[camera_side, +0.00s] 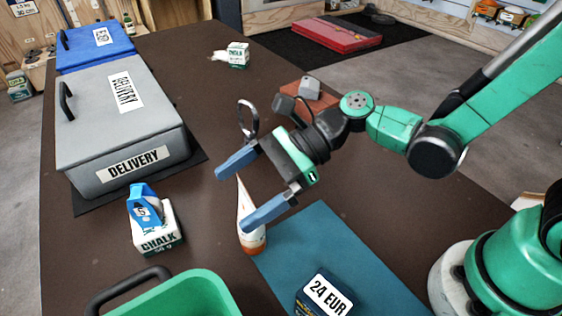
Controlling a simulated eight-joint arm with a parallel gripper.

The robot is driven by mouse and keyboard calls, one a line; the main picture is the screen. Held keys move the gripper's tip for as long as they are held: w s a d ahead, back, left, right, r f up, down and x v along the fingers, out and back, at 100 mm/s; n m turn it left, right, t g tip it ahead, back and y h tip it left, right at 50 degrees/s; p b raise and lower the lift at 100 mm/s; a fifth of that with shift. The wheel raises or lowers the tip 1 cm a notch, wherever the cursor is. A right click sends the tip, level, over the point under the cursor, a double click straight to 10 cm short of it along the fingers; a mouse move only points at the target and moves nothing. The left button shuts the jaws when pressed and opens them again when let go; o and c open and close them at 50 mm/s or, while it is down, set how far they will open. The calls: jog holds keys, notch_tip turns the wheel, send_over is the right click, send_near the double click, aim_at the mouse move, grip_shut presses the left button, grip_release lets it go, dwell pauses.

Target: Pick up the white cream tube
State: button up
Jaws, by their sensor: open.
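The white cream tube (247,215) stands on the dark table near the middle of the side view. It has an orange band near its bottom end, and its narrow edge points up. My gripper (234,195) is open, with its two blue fingers apart. The tube shows between the fingers, and the nearer finger covers part of its right side. I cannot tell from this view how far the fingers are from the tube in depth.
A grey delivery box (75,145) and a blue box (75,50) stand at left. A chalk block (158,238) with a blue item on top is left of the tube. A green crate (190,295), a teal mat (320,255) and a price-tagged box (322,297) are in front. A carabiner (241,119) shows behind my gripper.

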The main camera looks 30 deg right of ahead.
grip_shut()
jog(key=shift+r, duration=0.15)
